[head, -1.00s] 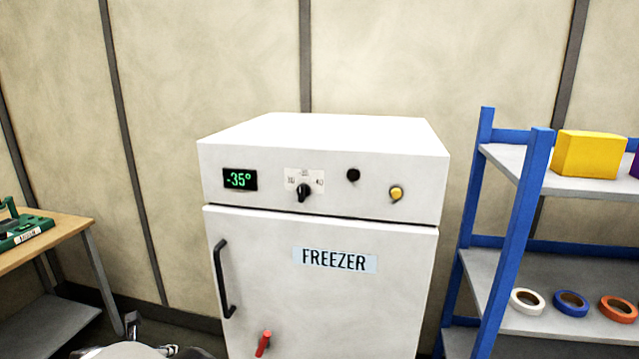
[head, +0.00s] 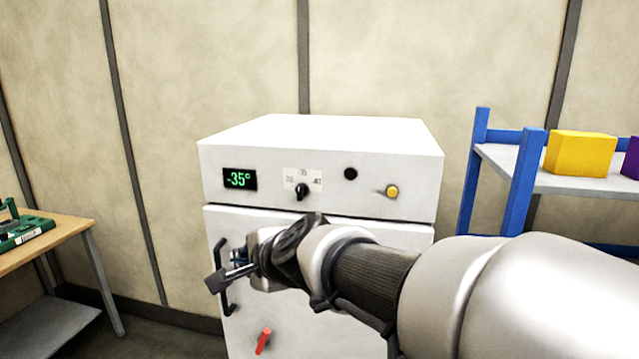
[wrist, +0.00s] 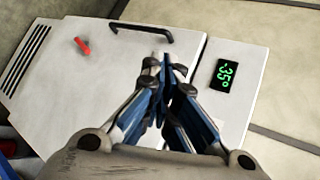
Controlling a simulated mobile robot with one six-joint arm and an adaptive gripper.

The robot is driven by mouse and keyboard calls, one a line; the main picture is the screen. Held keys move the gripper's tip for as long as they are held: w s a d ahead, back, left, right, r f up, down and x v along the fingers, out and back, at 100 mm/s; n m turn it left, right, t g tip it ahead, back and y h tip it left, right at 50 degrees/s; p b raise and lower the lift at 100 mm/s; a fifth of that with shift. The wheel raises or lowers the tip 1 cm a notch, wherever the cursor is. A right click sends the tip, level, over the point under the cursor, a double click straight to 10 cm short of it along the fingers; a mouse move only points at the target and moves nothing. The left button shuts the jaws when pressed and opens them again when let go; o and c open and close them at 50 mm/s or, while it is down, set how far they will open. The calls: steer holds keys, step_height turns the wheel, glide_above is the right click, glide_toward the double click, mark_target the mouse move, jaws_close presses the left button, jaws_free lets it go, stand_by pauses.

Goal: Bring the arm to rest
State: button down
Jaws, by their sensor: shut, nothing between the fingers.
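My arm reaches in from the right in the head view, across the front of the white freezer (head: 320,150). My gripper (head: 215,284) is in front of the freezer door, beside the black door handle (head: 222,250) and overlapping it in the picture. Whether it touches the handle cannot be told. In the wrist view my gripper (wrist: 163,62) has its fingers together with nothing between them, and the handle (wrist: 142,30) lies beyond the tips. The freezer door looks closed. My arm hides the label area of the door.
The freezer has a display (head: 239,179) reading -35°, a black knob (head: 302,191), a yellow button (head: 391,191) and a red lever (head: 263,341). A blue shelf rack (head: 524,180) with a yellow box (head: 580,154) stands right. A wooden table (head: 50,240) stands left, with floor between.

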steer(key=s+d+f+n+g+h, duration=0.1)
steer(key=s+d+f+n+h, duration=0.1)
steer(key=s+d, duration=0.7)
steer(key=s+d+f+n+g+h, duration=0.2)
steer(key=s+d+f+n, duration=0.3)
steer(key=s+d, duration=0.3)
steer(key=s+d+f+n+g+h, duration=0.2)
steer(key=s+d+f+n, duration=0.2)
steer(key=s+d, duration=0.5)
steer(key=shift+s+d+f+n+h, duration=0.3)
steer(key=shift+s+n+h, duration=0.1)
steer(key=shift+s+n, duration=0.6)
steer(key=shift+w+r, duration=0.1)
steer(key=shift+w, duration=0.15)
